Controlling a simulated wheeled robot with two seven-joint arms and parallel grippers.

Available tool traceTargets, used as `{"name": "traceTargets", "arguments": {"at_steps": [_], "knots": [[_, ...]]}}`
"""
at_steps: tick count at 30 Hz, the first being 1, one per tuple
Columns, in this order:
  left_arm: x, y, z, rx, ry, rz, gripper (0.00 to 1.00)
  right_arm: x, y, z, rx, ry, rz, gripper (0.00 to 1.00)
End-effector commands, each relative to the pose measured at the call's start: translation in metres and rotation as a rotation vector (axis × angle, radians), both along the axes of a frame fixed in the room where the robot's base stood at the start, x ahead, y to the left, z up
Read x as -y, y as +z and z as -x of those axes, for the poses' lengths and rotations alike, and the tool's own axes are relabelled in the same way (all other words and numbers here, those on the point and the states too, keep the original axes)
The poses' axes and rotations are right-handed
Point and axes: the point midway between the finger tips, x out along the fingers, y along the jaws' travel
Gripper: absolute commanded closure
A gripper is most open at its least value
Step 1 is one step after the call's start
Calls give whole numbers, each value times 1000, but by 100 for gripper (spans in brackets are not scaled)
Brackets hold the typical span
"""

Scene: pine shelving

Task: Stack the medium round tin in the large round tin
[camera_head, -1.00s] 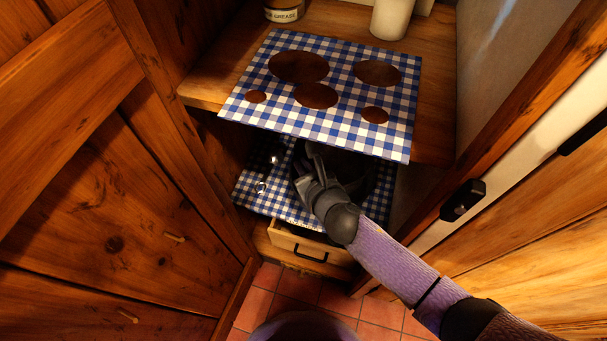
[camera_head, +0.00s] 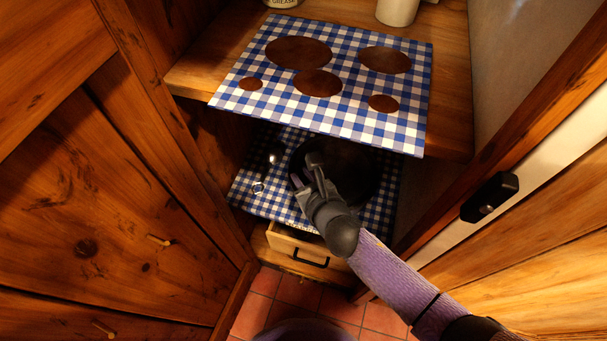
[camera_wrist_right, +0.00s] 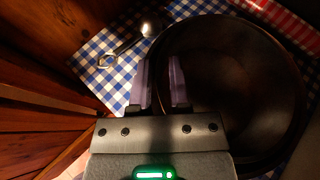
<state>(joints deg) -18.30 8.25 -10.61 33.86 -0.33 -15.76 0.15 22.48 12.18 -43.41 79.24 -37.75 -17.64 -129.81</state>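A wide, dark round tin (camera_head: 355,165) lies on the lower shelf under the upper board. It also shows in the right wrist view (camera_wrist_right: 235,85), filling the right half. It looks like the large tin; whether the medium one sits in it I cannot tell in the dark. My right gripper (camera_head: 308,172) is at the tin's left edge. In the right wrist view its two purple fingers (camera_wrist_right: 160,75) are apart, with the tin's left rim near or between them; contact is unclear. My left gripper is not in view.
A checked cloth with flat brown round shapes (camera_head: 318,83) covers the upper shelf, overhanging the lower one. A metal spoon (camera_wrist_right: 151,27) lies left of the tin on another checked cloth (camera_wrist_right: 95,48). A drawer (camera_head: 297,245) stands partly open below.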

Motion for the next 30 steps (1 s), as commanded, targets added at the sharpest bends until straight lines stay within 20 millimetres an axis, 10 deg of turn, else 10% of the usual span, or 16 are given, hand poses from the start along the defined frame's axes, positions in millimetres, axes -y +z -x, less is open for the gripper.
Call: {"name": "traceTargets", "arguments": {"at_steps": [14,30], "knots": [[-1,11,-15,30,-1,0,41,1,21,2,4,-1,0,61],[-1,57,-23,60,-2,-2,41,45,59,101,0,0,0,61]]}}
